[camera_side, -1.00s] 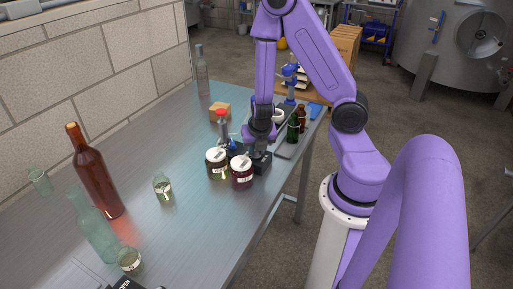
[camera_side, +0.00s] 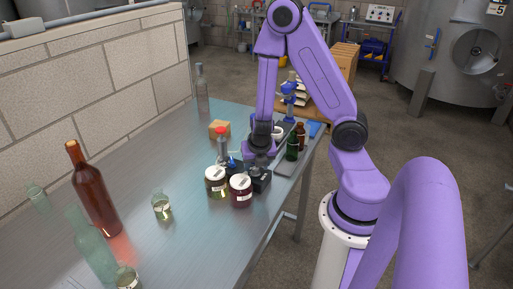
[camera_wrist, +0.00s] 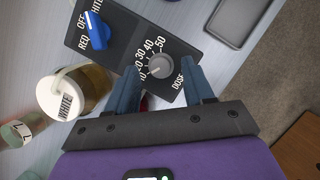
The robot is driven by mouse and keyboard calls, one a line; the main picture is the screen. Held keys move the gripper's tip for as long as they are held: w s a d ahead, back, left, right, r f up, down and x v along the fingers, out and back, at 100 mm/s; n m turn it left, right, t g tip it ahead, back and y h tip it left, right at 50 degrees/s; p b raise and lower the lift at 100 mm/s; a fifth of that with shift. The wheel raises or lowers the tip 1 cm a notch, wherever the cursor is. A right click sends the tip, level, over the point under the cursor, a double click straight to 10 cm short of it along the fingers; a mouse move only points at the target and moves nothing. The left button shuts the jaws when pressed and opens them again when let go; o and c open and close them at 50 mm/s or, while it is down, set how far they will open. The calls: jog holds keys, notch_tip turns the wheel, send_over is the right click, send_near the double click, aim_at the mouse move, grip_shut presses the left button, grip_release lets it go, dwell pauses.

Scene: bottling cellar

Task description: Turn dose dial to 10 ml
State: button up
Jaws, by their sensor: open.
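The dose dial (camera_wrist: 161,66) is a round grey knob on a black control box (camera_wrist: 124,27). White numbers from 10 to 50 curve around it, with DOSE printed to its right. I cannot clearly read where its pointer stands. My gripper (camera_wrist: 162,82) is open, with one blue finger on each side of the dial. Whether either finger touches it is unclear. In the side view, my gripper (camera_side: 258,163) is low over the box (camera_side: 262,182) and hides the dial.
A blue selector knob (camera_wrist: 97,31) sits on the same box. A white-lidded jar (camera_wrist: 66,93) stands beside it, close to my left finger. A dark red jar (camera_side: 240,191) stands in front of the box. Green (camera_side: 292,146) and brown bottles stand behind it. A grey slab (camera_wrist: 238,18) lies nearby.

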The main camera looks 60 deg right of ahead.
aim_at(255, 175)
jog(key=shift+v, duration=1.2)
notch_tip(255, 175, up, 7)
jog(key=shift+f, duration=0.2)
jog(key=shift+w, duration=0.15)
jog(key=w+a+r+m+g, duration=0.3)
jog(key=w+r+m+g, duration=0.25)
jog(key=m, duration=1.15)
jog(key=shift+g, duration=0.25)
jog(key=x, duration=1.1)
jog(key=a+x, duration=0.1)
jog(key=x, duration=0.4)
jog(key=shift+w+d+f, duration=0.1)
jog(key=shift+w+f, duration=0.1)
jog(key=shift+f, duration=0.15)
